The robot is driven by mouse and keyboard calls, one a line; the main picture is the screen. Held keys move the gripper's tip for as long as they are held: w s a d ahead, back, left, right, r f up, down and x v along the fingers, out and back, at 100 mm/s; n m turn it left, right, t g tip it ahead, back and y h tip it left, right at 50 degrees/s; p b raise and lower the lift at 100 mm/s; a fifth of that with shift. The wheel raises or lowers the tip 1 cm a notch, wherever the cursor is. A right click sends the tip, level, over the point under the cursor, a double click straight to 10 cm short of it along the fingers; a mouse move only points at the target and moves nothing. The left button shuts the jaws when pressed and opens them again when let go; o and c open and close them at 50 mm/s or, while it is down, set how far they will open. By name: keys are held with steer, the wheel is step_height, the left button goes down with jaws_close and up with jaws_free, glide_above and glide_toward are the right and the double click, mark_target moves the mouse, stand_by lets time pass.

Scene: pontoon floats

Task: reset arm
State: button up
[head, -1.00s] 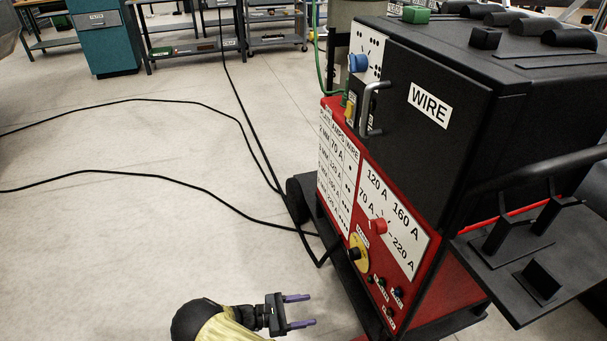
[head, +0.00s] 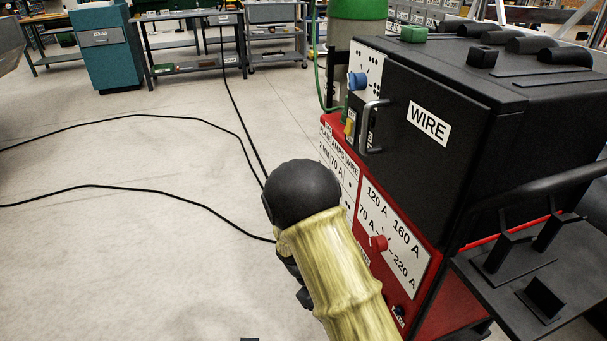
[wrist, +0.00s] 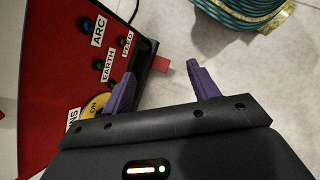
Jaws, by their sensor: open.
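My arm, in a yellow sleeve with a black joint (head: 303,193), is in front of the red and black welding machine (head: 440,95) in the head view. In the head view the gripper is mostly hidden or out of frame.
Black cables (head: 130,116) lie across the pale floor left of the machine. A coil of green cable (wrist: 243,8) lies at the top of the wrist view. A teal cabinet (head: 108,60) and workbenches stand at the back. A side shelf (head: 545,270) juts out at the right.

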steer(key=s+d+r+m+t+y, duration=0.3)
steer(key=s+d+r+m, duration=0.15)
steer(key=r, duration=0.35)
steer(key=s+d+r+m+t+y, duration=0.3)
steer(key=r+m, duration=0.2)
steer(key=r, duration=0.2)
step_height(320, 180, up, 36)
steer(key=p, duration=3.5)
steer(key=shift+f, duration=0.15)
